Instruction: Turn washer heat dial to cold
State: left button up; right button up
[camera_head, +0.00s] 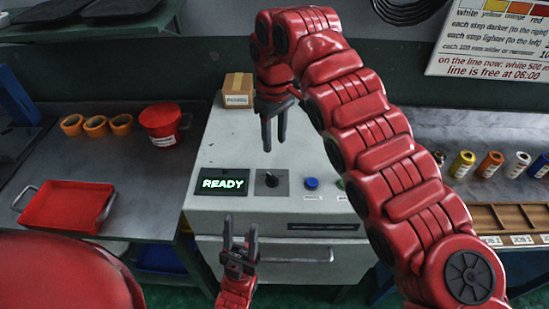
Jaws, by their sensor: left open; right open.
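The washer (215,165) is a pale grey cabinet in the middle of the head view. Its front panel has a lit display (222,183) reading "READY". To the right of the display is a dark dial (271,180) on a grey plate; its marks are too small to read. My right gripper (274,147) is open and empty, pointing down above the dial and apart from it. My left gripper (240,222) is open and empty, pointing up in front of the washer below the panel, apart from the dial.
A blue button (312,183) sits right of the dial, with a green one (341,184) partly hidden by my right arm. A small cardboard box (238,90) stands on the washer top. A red tray (66,207), orange rings (95,126) and a red tub (161,124) are on the left bench.

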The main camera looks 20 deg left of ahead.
notch_tip(320, 180, up, 4)
jog(key=p, duration=0.2)
jog(key=shift+p, duration=0.3)
jog(key=shift+f, duration=0.1)
